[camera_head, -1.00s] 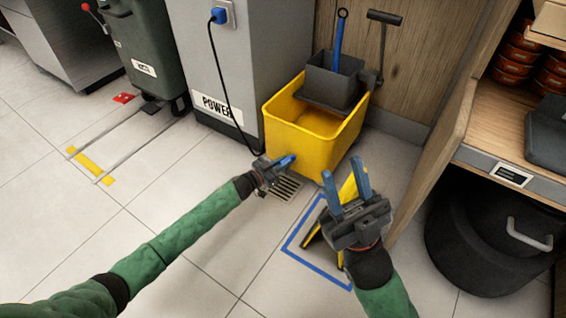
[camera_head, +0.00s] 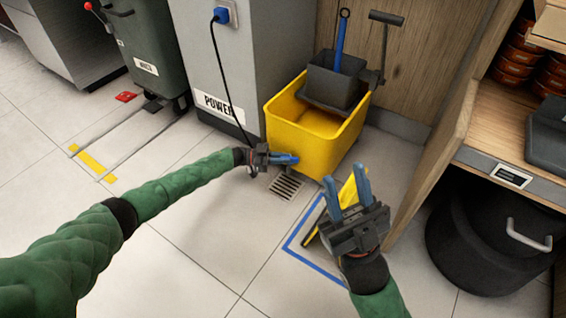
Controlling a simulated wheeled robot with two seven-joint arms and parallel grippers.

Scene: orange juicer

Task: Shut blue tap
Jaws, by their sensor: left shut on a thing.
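The yellow mop bucket (camera_head: 310,150) stands on the floor by the wooden wall. My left gripper (camera_head: 287,159) is at the lower left side of the bucket, above the floor drain, with its blue fingers closed together. It is shut on the blue tap there, which is mostly hidden and hard to tell from the blue fingers. My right gripper (camera_head: 347,190) is open and empty, with its two blue fingers apart and pointing up, in front of the bucket.
A floor drain (camera_head: 286,187) lies below the bucket's left side. A yellow floor sign (camera_head: 350,188) is partly behind my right gripper, by a blue floor outline. A grey power cabinet (camera_head: 212,60) with a black cable stands left. A wooden counter (camera_head: 500,110) bounds the right.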

